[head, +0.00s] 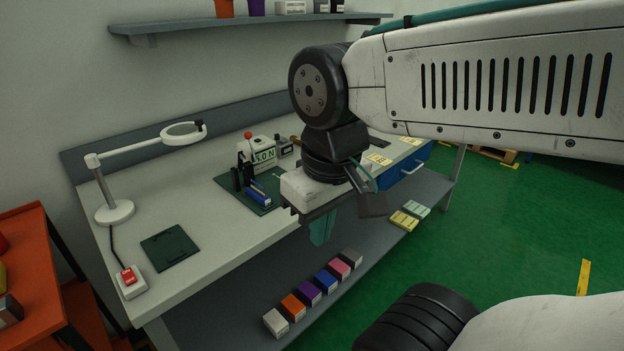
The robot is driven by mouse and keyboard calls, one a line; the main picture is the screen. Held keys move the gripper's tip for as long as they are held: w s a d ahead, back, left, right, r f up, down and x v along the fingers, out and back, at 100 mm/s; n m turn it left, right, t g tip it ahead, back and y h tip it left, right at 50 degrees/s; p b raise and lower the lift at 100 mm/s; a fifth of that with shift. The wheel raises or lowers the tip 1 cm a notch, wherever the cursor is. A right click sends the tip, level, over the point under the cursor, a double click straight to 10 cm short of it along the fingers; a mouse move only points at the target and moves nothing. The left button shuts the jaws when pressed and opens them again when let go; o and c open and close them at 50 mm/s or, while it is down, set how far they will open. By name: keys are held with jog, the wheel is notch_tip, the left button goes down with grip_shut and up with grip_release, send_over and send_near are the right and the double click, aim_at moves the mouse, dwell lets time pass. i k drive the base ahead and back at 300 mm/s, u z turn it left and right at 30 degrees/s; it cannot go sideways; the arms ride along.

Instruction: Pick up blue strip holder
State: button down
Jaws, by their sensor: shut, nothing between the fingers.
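A small blue piece (258,196), which looks like the blue strip holder, lies on a dark green mat (266,210) on the white workbench. Other small dark and blue parts stand close beside it, and its exact outline is hard to make out. My gripper (319,230) points down with its teal fingers shut and empty. In the head view it shows to the right of the blue piece and in front of the bench's front edge, apart from the piece.
A magnifier lamp (115,210), a dark pad (170,246) and a red-button box (129,281) are on the left. The lower shelf (245,293) holds several coloured boxes. A blue drawer (405,174) is at right.

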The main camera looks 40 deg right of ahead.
aim_at(255, 193)
jog(key=z, duration=0.3)
jog(key=k, duration=0.5)
jog(key=u, duration=1.85)
jog(key=i, duration=1.2)
jog(key=z, duration=2.1)
